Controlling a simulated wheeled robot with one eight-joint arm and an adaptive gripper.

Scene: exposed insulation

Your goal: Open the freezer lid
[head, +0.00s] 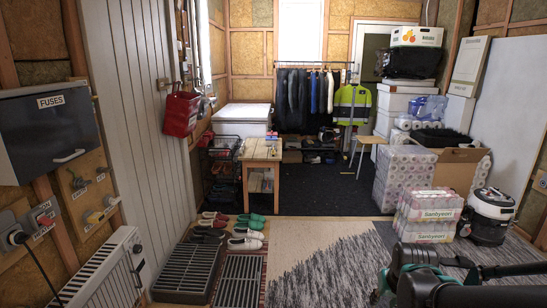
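A white chest freezer (232,128) stands at the back left, behind a small wooden table. Its white lid (243,111) looks shut, lying flat on top. The table hides part of the freezer's front, and no handle can be made out at this distance. Dark links of my arm show at the bottom right, far from the freezer. I cannot make out my gripper's fingertips in this view.
The wooden table (261,152) stands in front of the freezer, with a dark rack (220,165) on its left. Shoes (245,243) and floor grates (240,279) lie at the left. Paper packs (429,214) and a black vacuum (489,216) stand at the right. The rug (320,260) is clear.

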